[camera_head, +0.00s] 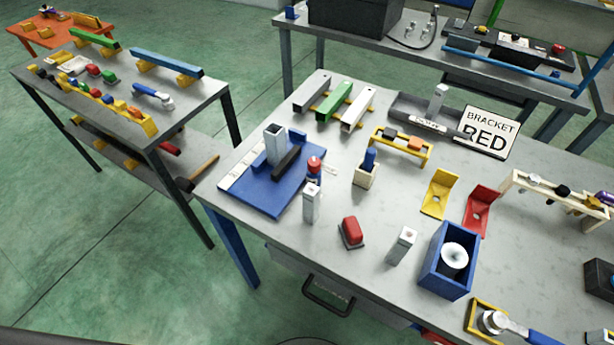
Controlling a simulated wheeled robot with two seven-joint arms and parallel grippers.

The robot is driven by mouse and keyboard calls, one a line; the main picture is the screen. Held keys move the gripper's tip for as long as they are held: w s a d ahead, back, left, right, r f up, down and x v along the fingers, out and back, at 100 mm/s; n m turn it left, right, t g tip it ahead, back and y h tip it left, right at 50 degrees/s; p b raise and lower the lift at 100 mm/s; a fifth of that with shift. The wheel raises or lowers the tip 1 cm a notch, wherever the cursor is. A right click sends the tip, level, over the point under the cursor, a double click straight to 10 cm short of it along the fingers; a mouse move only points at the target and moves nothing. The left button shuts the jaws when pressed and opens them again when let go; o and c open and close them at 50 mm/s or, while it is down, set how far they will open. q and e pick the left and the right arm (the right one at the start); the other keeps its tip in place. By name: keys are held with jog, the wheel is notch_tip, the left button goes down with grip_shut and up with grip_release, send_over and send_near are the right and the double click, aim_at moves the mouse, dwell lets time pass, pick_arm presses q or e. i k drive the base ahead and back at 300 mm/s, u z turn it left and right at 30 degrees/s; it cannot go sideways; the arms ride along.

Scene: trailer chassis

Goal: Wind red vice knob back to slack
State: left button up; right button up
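The red vice knob (314,165) is at the right side of the blue vice (262,196), near the left corner of the grey workbench. A grey upright block (275,147) stands on the vice among its blue jaws. A black bar (286,162) lies slanted in front of the block. I cannot tell from here how tightly the jaws sit on the block. Neither of my grippers is in view, and nothing of mine touches the knob.
A light grey post (312,203) stands close in front of the knob. A red-topped block (351,232), a second post (402,246) and a blue box (448,262) are nearer the front. A sign (486,131) reads "BRACKET RED". A side table (200,92) stands left.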

aim_at(313, 164)
jog(key=k, duration=0.5)
jog(key=z, duration=3.5)
jog(key=k, duration=2.4)
jog(key=u, duration=0.75)
